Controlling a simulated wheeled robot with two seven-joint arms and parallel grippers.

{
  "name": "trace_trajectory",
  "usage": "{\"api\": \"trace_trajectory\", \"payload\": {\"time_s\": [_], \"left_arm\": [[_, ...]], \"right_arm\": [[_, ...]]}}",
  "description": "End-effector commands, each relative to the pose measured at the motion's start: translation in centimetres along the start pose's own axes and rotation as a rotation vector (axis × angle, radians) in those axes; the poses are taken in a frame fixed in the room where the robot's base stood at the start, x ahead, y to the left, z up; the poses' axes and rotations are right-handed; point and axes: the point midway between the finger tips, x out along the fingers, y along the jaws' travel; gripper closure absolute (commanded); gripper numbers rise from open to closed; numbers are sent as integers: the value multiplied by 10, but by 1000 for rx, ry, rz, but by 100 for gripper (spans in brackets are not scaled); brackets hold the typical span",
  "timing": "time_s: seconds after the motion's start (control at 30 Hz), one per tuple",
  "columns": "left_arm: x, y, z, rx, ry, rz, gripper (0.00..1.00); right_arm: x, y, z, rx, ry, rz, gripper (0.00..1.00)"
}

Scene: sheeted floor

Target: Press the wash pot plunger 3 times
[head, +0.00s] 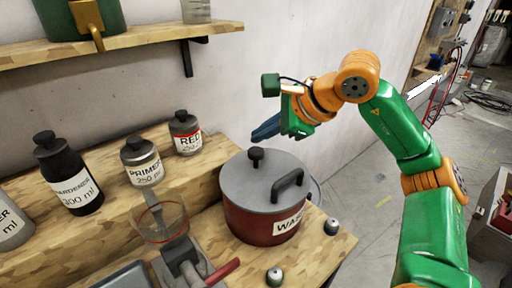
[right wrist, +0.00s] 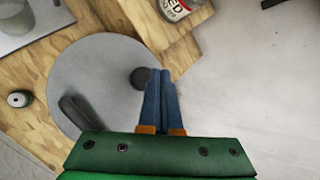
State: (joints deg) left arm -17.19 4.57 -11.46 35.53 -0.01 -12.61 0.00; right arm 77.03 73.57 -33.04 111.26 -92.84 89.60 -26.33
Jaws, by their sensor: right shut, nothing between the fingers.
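The wash pot (head: 262,219) is dark red with a grey lid and stands on the wooden bench. Its black plunger knob (head: 256,155) stands up on the lid near the back, and a black handle (head: 290,188) arches over the lid's right side. My right gripper (head: 256,136) is shut and empty, above and just behind the knob in the head view. In the right wrist view the shut blue fingers (right wrist: 160,76) appear beside the knob (right wrist: 140,78), near the lid's edge. I cannot tell whether they touch it. My left gripper is not in view.
A clear cup (head: 160,222) is in front. Two small round knobs (head: 332,226) sit by the pot. The wall is behind; open floor lies right.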

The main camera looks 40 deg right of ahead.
Motion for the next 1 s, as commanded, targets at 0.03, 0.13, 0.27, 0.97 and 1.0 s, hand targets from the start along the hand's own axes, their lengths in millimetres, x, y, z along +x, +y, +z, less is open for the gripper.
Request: {"api": "trace_trajectory", "payload": {"time_s": [0.03,0.13,0.27,0.97,1.0], "left_arm": [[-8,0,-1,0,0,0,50],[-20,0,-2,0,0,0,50],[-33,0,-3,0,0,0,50],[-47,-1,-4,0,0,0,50],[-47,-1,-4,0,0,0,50]], "right_arm": [[-6,-4,4,0,0,0,100],[-14,-10,10,0,0,0,100],[-23,-17,17,0,0,0,100],[-33,-24,24,0,0,0,100],[-33,-24,24,0,0,0,100]]}}
